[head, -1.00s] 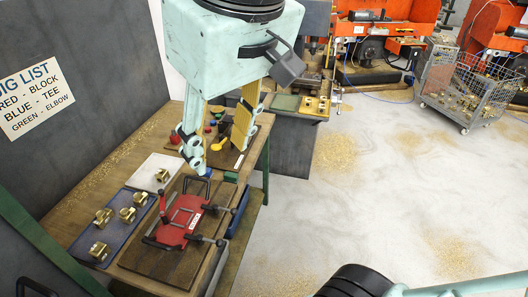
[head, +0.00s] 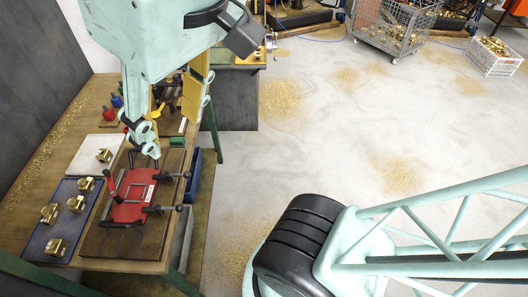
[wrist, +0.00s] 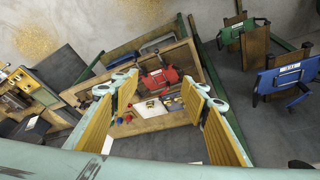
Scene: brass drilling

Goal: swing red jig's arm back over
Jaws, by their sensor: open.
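The red jig (head: 132,211) sits on a dark wooden board on the workbench in the head view. It has a white label, black handles and a red upright post (head: 112,187) at its left. I cannot tell exactly how its swinging arm lies. The jig (wrist: 158,77) also shows in the wrist view, between the fingertips but well below them. My gripper (head: 170,128) is open and empty, above and behind the jig in the head view. It also shows in the wrist view (wrist: 163,84), its yellow-lined fingers spread wide.
A blue tray (head: 66,224) of brass parts and a white tray (head: 88,160) lie left of the jig. Red and blue bottles (head: 112,105) stand behind.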

